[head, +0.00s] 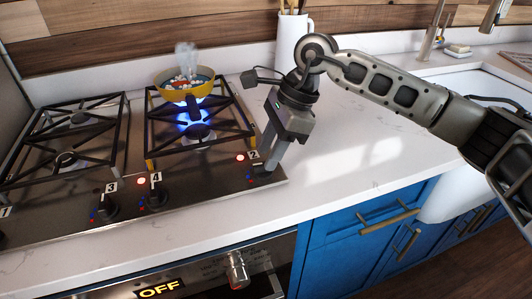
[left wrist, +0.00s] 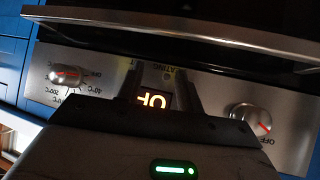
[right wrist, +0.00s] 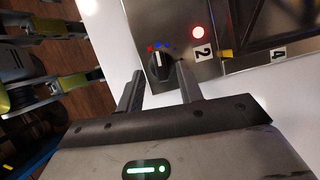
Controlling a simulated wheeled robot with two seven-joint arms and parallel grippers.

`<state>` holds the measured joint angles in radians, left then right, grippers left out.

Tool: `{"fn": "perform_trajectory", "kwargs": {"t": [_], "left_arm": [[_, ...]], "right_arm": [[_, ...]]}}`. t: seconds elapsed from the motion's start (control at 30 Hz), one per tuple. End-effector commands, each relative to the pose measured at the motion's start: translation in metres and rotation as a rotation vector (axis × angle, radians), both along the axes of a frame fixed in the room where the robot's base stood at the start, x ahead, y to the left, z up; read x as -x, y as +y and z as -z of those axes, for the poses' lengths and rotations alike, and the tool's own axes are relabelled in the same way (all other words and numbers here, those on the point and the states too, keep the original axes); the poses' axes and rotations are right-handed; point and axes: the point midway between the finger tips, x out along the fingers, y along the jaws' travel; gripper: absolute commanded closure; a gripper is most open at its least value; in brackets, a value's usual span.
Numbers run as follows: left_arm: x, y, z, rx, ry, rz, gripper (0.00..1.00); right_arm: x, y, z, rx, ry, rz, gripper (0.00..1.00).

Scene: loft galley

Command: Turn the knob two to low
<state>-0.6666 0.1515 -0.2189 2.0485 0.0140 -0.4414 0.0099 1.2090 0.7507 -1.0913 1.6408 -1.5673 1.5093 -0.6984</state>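Knob two (head: 262,169) is a small black knob at the right front corner of the stove, beside its label "2" and a lit red light. In the right wrist view knob two (right wrist: 161,67) lies just beyond the fingertips, between their lines, with red and blue marks beside it. My right gripper (head: 270,163) points down at the knob and partly hides it in the head view. Its fingers (right wrist: 158,82) are apart; contact with the knob is unclear. My left gripper (left wrist: 157,80) is open and empty before the oven panel; it is outside the head view.
A yellow pan (head: 187,86) steams on the back right burner, with blue flames (head: 195,122) under and in front of it. Knob four (head: 156,196) has a lit red light; knob three (head: 107,206) is left of it. A white pitcher (head: 292,38) stands behind. The right counter is clear.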

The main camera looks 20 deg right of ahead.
Motion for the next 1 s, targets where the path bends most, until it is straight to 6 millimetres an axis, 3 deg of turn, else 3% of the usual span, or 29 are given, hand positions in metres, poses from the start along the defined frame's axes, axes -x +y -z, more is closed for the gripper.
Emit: {"fn": "perform_trajectory", "kwargs": {"t": [0.2, 0.5, 0.53, 0.67, 1.0], "left_arm": [[-0.003, 0.001, -0.003, -0.002, -0.007, -0.001, 0.64], [-0.004, 0.001, -0.004, 0.001, -0.011, -0.005, 0.64], [-0.004, 0.001, -0.004, 0.001, -0.012, -0.005, 0.64], [-0.004, 0.0, -0.004, 0.003, -0.011, -0.007, 0.64], [-0.004, 0.0, -0.001, 0.003, -0.009, -0.007, 0.64]], "right_arm": [[-0.001, 0.008, 0.018, -0.001, 0.0, -0.001, 0.64], [-0.001, 0.009, 0.021, 0.0, -0.001, 0.0, 0.64], [-0.001, 0.009, 0.021, 0.0, -0.001, 0.0, 0.66], [-0.001, 0.009, 0.02, -0.001, -0.001, 0.0, 1.0], [-0.001, 0.009, 0.021, -0.001, -0.001, 0.025, 1.0]]}}
